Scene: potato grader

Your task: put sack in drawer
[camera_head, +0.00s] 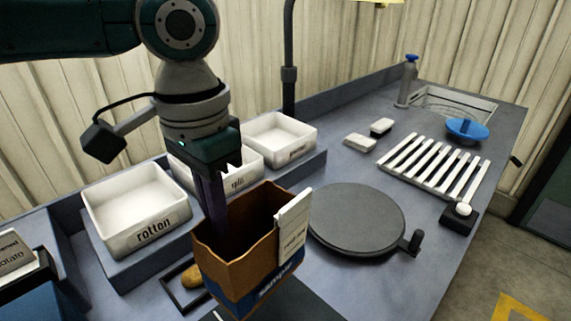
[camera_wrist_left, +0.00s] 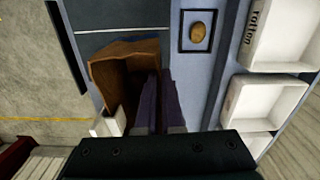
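The sack (camera_head: 246,254) is a brown open-topped paper bag with a blue printed band low down and a white label over its right rim. My left gripper (camera_head: 217,215) points down at the sack's left rim. In the left wrist view its two dark purple fingers (camera_wrist_left: 161,103) are close together at the edge of the sack (camera_wrist_left: 112,65), apparently pinching its wall. The fingertips are partly hidden by the sack. The sack stands nearly upright; whether its base touches anything is unclear. I cannot clearly make out the drawer. My right gripper is not in view.
A white bin marked "rotton" (camera_head: 135,212) and further white bins (camera_head: 280,137) stand behind the sack. A potato (camera_head: 193,276) lies in a dark frame left of it. A round dark turntable (camera_head: 357,217) is to its right, with a white slatted rack (camera_head: 434,164) beyond.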

